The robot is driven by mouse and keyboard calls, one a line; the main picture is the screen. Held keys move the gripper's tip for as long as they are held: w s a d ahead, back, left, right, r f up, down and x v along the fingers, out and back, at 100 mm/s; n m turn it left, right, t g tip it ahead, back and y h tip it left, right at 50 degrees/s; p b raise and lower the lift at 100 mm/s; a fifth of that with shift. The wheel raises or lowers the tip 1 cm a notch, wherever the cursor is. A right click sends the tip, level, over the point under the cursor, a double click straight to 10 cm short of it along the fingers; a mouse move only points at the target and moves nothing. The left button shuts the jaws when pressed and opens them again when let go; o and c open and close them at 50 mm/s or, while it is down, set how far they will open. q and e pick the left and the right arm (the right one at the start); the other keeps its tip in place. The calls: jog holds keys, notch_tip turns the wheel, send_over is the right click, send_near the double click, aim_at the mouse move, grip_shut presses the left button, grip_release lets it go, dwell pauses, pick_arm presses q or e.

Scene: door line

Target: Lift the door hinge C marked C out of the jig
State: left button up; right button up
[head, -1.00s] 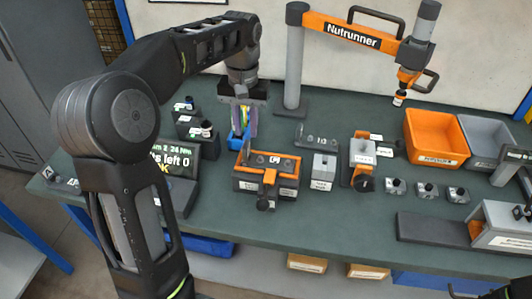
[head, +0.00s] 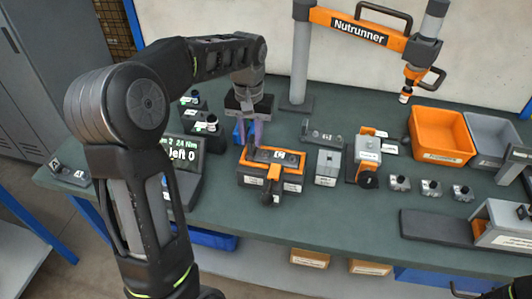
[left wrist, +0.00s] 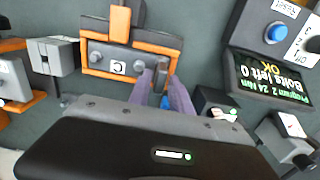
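The door hinge C (head: 284,157), a grey plate with dark bolts and a C label, lies in the orange and dark jig (head: 250,181). It also shows in the left wrist view (left wrist: 117,67), with the orange clamp (left wrist: 120,22) at the jig's edge beside the plate. My left gripper (head: 252,141) points down just behind and left of the jig. My right gripper cannot be made out.
A screen (head: 180,155) reads bolts left 0, OK. A grey block (head: 327,168) and an orange-grey fixture (head: 367,150) stand right of the jig. The orange bin (head: 440,135) and Nutrunner (head: 360,30) are farther right.

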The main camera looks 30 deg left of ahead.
pick_arm(q)
notch_tip(320, 180, down, 3)
jog(key=shift+r, duration=0.2)
jog(key=shift+c, duration=0.4)
grip_shut()
jog(key=shift+r, duration=0.1)
dwell(1.1)
